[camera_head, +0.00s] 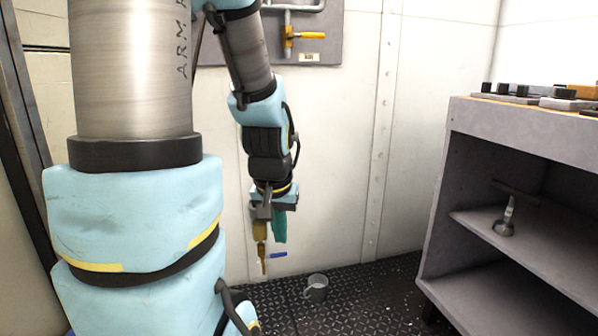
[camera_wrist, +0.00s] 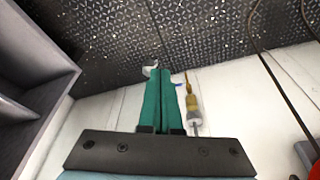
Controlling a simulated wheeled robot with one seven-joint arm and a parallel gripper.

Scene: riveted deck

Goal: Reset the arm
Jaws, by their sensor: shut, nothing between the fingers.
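My arm hangs down in the middle of the head view, with its wrist low near the pale wall. My gripper (camera_head: 280,238) points down at the end of it, with teal fingers. In the wrist view the two teal fingers of my gripper (camera_wrist: 162,74) lie side by side, shut with nothing between them. A brass fitting with a small blue handle (camera_head: 278,255) is close beside the fingers in the head view. The blue handle also shows near the fingers in the wrist view (camera_wrist: 177,80).
A grey mug (camera_head: 317,288) stands on the dark studded floor (camera_head: 365,300). A grey shelf unit (camera_head: 520,130) is at the right, with a metal object (camera_head: 505,220) on its middle shelf and several items on top. A panel with a yellow-handled valve (camera_head: 303,36) is on the wall.

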